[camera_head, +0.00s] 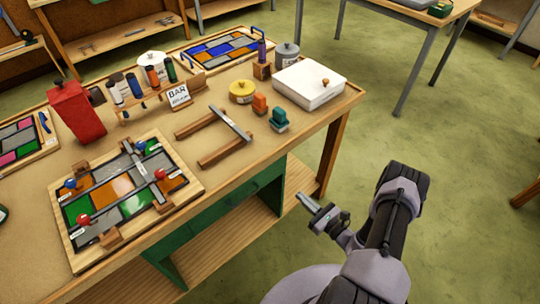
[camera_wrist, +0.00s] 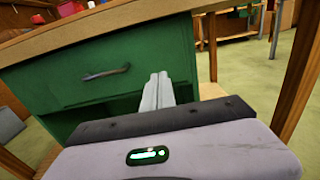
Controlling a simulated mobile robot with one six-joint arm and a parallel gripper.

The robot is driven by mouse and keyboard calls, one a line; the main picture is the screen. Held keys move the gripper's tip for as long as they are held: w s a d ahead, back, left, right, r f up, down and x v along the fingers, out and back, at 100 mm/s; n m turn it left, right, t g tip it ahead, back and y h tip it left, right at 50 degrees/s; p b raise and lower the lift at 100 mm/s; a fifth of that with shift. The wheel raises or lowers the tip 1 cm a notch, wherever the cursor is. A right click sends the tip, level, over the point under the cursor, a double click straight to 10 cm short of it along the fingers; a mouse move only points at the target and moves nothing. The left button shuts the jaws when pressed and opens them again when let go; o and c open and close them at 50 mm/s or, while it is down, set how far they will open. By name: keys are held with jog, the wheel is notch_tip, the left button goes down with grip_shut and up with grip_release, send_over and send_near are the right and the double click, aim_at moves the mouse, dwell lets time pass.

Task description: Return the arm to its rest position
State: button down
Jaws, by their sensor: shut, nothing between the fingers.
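My gripper (camera_head: 306,201) is shut and empty in the head view. It hangs in free air just off the right front of the workbench (camera_head: 331,125), lower than the bench top. My arm (camera_head: 393,215) is folded at the lower right, over the green floor. In the wrist view my gripper's fingers (camera_wrist: 158,92) are together, in front of the bench's green drawer unit (camera_wrist: 60,83) with its dark handle. I cannot tell how far the fingertips are from the drawer unit.
A leaded panel (camera_head: 190,190) with bars and red and blue knobs lies on the bench. A white box (camera_head: 310,85) stands near the bench's right corner. A wooden bench leg (camera_head: 331,160) is close to my gripper. Open floor (camera_head: 470,170) lies to the right.

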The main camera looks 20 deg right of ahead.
jog(key=w+a+r+n+g+y, duration=0.2)
jog(key=a+r+n+g+y, duration=0.3)
jog(key=r, duration=0.5)
jog(key=w+a+r+n+g+y, duration=0.2)
jog(key=a+r+n+g+y, duration=0.25)
jog(key=r, duration=0.55)
jog(key=s+a+r+n+g+h, duration=0.3)
jog(key=s+a+r+n+g, duration=0.3)
jog(key=a+r+n, duration=0.35)
jog(key=s+a+r+n+t+h, duration=0.2)
jog(key=s+r+n+t+h, duration=0.2)
jog(key=s+r+n+h, duration=0.5)
jog(key=s+r+h, duration=0.1)
jog(key=s+r, duration=0.3)
jog(key=s, duration=0.2)
jog(key=shift+s, duration=0.25)
